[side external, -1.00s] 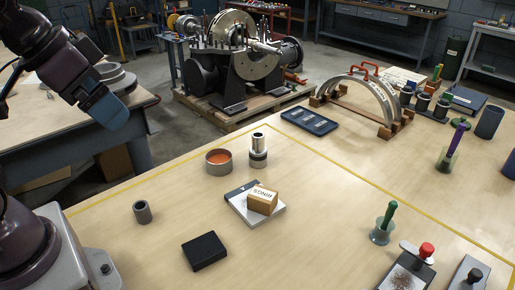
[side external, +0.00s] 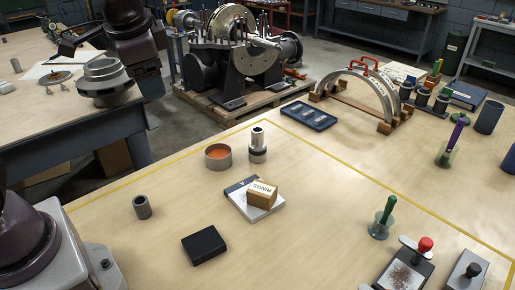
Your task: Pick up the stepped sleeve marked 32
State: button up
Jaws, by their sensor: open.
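A stepped metal sleeve (side external: 258,143) stands upright on the wooden bench, right of a round tin with orange contents. It has a narrow bright upper part, a wider base and a dark band. No number is legible on it, so I cannot confirm the mark 32. A smaller plain grey sleeve (side external: 142,207) stands alone at the left of the bench. My arm is at the upper left, over the other bench, well away from both sleeves.
The orange-filled tin (side external: 218,157) stands close left of the stepped sleeve. A wooden block marked RINGS (side external: 262,193) lies on a white-and-dark pad in front. A black box (side external: 204,245) is nearer. A dark tray (side external: 309,116) and half-ring casing (side external: 372,92) are behind right. Bench between is clear.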

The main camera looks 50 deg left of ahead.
jog(key=w+a+f+m+g+y, duration=0.25)
jog(key=w+f+y, duration=0.2)
jog(key=w, duration=0.45)
jog(key=m+t+y, duration=0.8)
jog(key=m+y, duration=0.1)
jog(key=m, duration=0.8)
send_near(256, 128)
jog(key=x, duration=0.3)
jog(key=shift+a+r+g, duration=0.15)
jog(key=shift+r+g, duration=0.1)
jog(key=shift+x, duration=3.6)
jog(key=shift+w+f, duration=0.15)
jog(key=shift+w, duration=0.05)
grip_shut()
jog(key=shift+r, duration=0.2)
